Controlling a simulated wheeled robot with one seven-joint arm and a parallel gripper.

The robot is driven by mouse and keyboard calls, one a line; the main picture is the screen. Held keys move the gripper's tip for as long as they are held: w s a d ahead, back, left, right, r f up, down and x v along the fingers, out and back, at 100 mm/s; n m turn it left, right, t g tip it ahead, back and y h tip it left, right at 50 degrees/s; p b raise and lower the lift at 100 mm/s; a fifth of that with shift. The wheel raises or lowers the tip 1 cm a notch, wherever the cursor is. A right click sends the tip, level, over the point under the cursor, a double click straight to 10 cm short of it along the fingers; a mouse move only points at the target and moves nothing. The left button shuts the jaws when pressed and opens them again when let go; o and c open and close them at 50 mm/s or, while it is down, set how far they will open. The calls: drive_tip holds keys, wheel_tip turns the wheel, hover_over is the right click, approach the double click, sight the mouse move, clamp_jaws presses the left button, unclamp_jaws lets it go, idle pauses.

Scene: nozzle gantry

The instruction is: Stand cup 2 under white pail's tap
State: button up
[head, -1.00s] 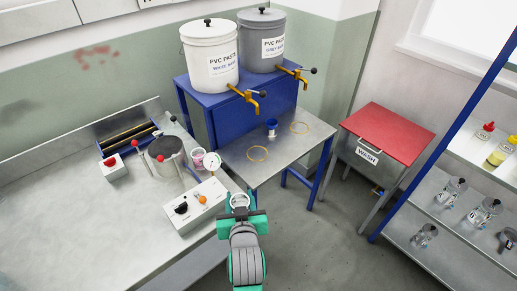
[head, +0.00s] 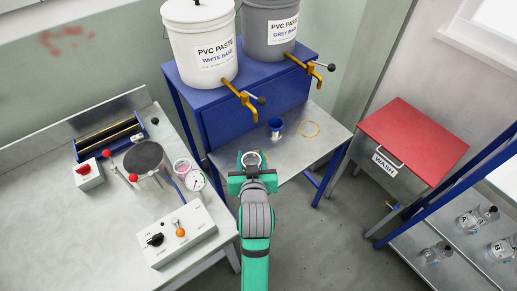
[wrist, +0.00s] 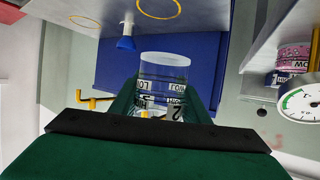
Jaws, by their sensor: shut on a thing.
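My gripper (head: 252,172) is shut on a clear glass cup, cup 2 (wrist: 163,75), whose label shows a 2 in the wrist view. The white pail (head: 200,45) stands on the blue shelf. Its brass tap (head: 240,98) juts out forward, beyond the cup in the picture.
A small blue cup-like thing (head: 276,128) stands between the rings. The grey pail (head: 270,30) has its own tap (head: 311,67). At left, the bench holds a gauge (head: 195,181), a pink cup (head: 182,168) and a control box (head: 176,235). A red-topped wash unit (head: 413,135) is at right.

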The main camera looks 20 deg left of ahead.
drive_tip(key=f+x, duration=0.1)
drive_tip(key=x, duration=0.4)
drive_tip(key=d+f+x, duration=0.1)
drive_tip(key=x, duration=0.4)
drive_tip(key=d+f+x, duration=0.1)
drive_tip(key=x, duration=0.3)
drive_tip(key=shift+a+f, duration=0.15)
drive_tip(key=shift+f, duration=0.05)
drive_tip(key=shift+w+a+f, duration=0.1)
drive_tip(key=shift+w+f, duration=0.4)
drive_tip(key=shift+f, duration=1.55)
drive_tip(key=shift+f, duration=0.1)
drive_tip(key=o, duration=1)
